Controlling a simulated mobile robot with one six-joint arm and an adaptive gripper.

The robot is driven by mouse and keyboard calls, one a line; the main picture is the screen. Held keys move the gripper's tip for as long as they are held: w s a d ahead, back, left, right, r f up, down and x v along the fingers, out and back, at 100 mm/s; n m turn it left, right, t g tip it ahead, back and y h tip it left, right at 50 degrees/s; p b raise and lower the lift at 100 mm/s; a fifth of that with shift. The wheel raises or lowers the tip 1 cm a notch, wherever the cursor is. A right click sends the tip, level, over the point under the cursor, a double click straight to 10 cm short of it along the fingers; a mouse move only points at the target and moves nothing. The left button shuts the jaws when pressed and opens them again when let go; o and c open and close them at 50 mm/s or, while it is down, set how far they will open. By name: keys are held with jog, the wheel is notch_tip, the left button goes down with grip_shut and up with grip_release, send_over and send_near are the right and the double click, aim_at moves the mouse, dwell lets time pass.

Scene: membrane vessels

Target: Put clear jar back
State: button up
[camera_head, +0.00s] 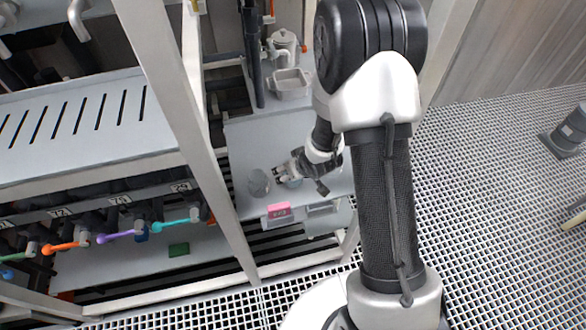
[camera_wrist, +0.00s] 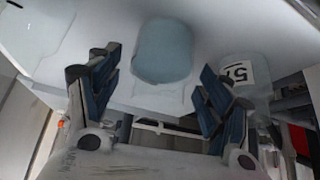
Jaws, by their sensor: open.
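My gripper (camera_head: 283,173) is low over the grey shelf in the head view, its fingers spread. In the wrist view, a pale blue, rounded, see-through jar (camera_wrist: 162,50) shows between and beyond the open fingers, with no finger visibly closed on it. A bluish rounded thing (camera_head: 293,182) beside the gripper in the head view is partly hidden by it; it may be the same jar. A second see-through grey jar (camera_head: 258,183) stands just left of the gripper. In the wrist view, a clear vessel with a label reading 57 (camera_wrist: 238,72) is behind the right finger.
The grey shelf (camera_head: 250,140) has bare room behind the gripper. A metal pan (camera_head: 290,84) and a lidded pot (camera_head: 284,45) stand at its back. A pink label block (camera_head: 279,211) is at the front edge. A slanted metal post (camera_head: 180,100) rises on the left.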

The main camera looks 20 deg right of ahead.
jog(key=shift+r+p, duration=0.3)
jog(key=s+d+r+h+p, duration=0.15)
jog(key=s+r, duration=0.25)
jog(key=r, duration=0.5)
jog(key=s+d+r+p, duration=0.2)
jog(key=s+r, duration=0.2)
jog(key=r, duration=0.5)
jog(key=s+a+r+m+g, duration=0.1)
jog(key=s+a+r+m, duration=0.1)
jog(key=s+r, duration=1.4)
jog(key=s+a, duration=0.1)
jog(key=s, duration=0.2)
jog(key=shift+s+a+r+g, duration=0.2)
jog(key=shift+s+g, duration=0.2)
